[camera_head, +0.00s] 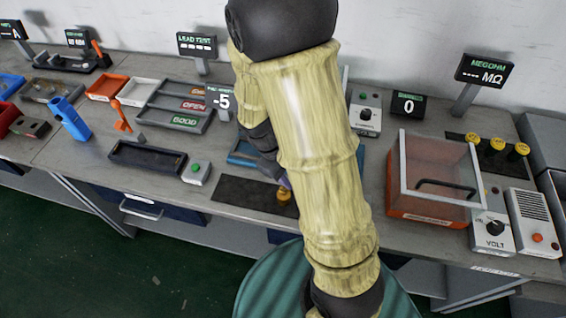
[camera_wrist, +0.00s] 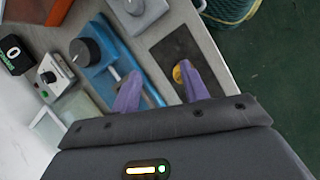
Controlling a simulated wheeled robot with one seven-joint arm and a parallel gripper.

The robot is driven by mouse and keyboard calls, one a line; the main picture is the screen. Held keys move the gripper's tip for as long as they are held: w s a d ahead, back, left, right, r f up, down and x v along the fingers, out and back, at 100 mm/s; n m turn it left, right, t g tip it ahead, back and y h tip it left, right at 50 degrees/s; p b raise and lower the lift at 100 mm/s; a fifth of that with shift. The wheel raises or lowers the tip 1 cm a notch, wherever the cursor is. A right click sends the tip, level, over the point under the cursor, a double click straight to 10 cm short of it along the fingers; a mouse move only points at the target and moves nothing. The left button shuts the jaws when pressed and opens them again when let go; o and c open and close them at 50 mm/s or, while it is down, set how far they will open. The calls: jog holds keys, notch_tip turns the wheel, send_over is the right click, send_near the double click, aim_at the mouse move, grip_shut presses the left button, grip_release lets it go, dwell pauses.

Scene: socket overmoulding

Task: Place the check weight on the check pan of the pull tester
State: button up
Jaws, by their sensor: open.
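The brass check weight (camera_head: 284,195) stands on a dark mat (camera_head: 238,191) near the bench's front edge, beside my arm. In the wrist view the weight (camera_wrist: 178,73) shows at the inner side of the right finger, which partly hides it. My gripper (camera_wrist: 160,70) is open, with its purple fingers apart and nothing visibly held between them. A blue fixture with a black knob (camera_wrist: 85,52), perhaps the pull tester, lies left of the fingers. In the head view my arm hides most of the blue fixture (camera_head: 240,157). I cannot make out the check pan.
A red box with a clear lid (camera_head: 435,170) stands right of my arm. A black tray (camera_head: 147,157) and a green-button box (camera_head: 196,172) are left of the mat. A teal round bin (camera_head: 262,285) is below the front edge.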

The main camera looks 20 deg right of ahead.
jog(key=s+a+r+m+t+y, duration=0.1)
jog(key=a+r+m+t+y, duration=0.2)
jog(key=r+m, duration=0.3)
jog(key=shift+s+r+t+y, duration=0.4)
jog(key=shift+r+t+y, duration=0.1)
jog(key=shift+r+t, duration=0.15)
